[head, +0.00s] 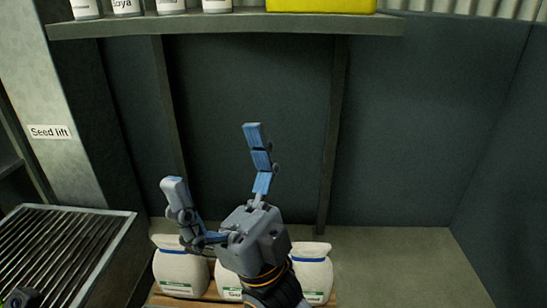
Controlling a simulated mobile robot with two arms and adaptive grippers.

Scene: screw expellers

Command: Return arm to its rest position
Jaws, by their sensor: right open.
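My right gripper (214,160) is in the middle of the head view, raised in front of the dark wall. Its two fingers with blue pads are spread wide apart and there is nothing between them. Its arm comes up from the bottom edge, in front of several white sacks, and hides part of them.
White sacks (180,272) stand on a wooden pallet (160,300) low behind my arm. A grated metal bin (60,250) is at the left, below a "Seed lift" column (55,100). A shelf (230,24) with white containers and a yellow box (320,5) runs along the top. The floor (410,265) at right is clear.

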